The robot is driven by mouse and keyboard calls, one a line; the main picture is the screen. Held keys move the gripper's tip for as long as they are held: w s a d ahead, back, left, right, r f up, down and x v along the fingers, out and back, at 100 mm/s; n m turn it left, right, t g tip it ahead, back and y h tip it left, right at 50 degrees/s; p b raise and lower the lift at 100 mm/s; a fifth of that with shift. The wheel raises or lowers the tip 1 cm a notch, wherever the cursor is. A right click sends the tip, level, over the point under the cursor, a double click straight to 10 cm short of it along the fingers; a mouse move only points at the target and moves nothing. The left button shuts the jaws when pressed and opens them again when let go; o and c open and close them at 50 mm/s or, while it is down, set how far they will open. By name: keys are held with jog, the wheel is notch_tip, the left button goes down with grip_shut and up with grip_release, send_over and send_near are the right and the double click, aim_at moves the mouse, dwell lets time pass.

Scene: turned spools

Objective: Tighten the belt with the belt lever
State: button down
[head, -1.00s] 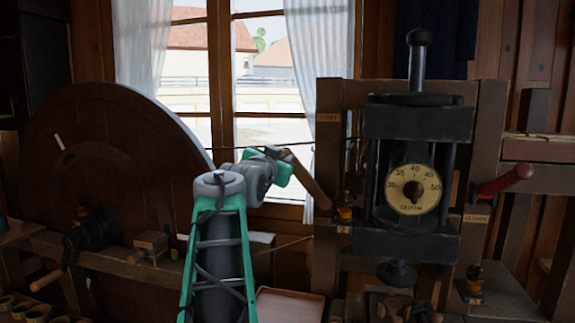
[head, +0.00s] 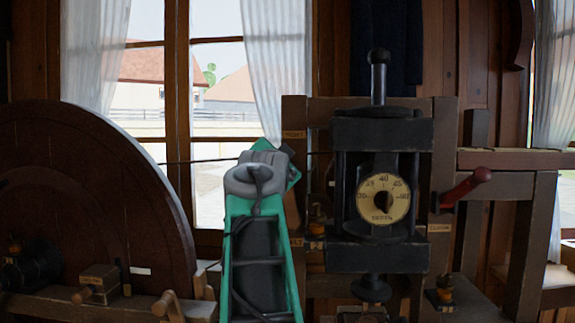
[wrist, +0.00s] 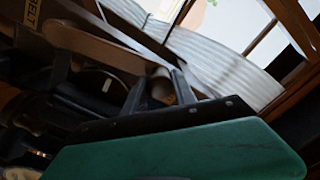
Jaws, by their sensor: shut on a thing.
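The wooden belt lever (wrist: 95,45) runs across the upper left of the wrist view, its round end between my fingers. My gripper (wrist: 160,88) is shut on that end. A second label (head: 294,134) sits higher on that post. The thin dark belt (head: 212,160) runs from the big wheel (head: 95,190) towards the post.
A black press (head: 383,260) with a round dial (head: 383,200) stands right of my arm. A red-handled lever (head: 466,188) sticks out further right. A small wooden block (head: 98,283) sits at the wheel's bench. The window (head: 180,100) is behind.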

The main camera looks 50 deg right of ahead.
jog(key=shift+s+d+f, duration=0.1)
jog(key=c, duration=1.2)
grip_release()
jog(key=shift+s+d, duration=0.1)
jog(key=shift+c, duration=0.2)
jog(key=shift+o, duration=1)
jog(key=b+v, duration=0.2)
jog(key=v, duration=0.5)
jog(key=shift+a, duration=0.45)
jog(key=shift+s, duration=0.1)
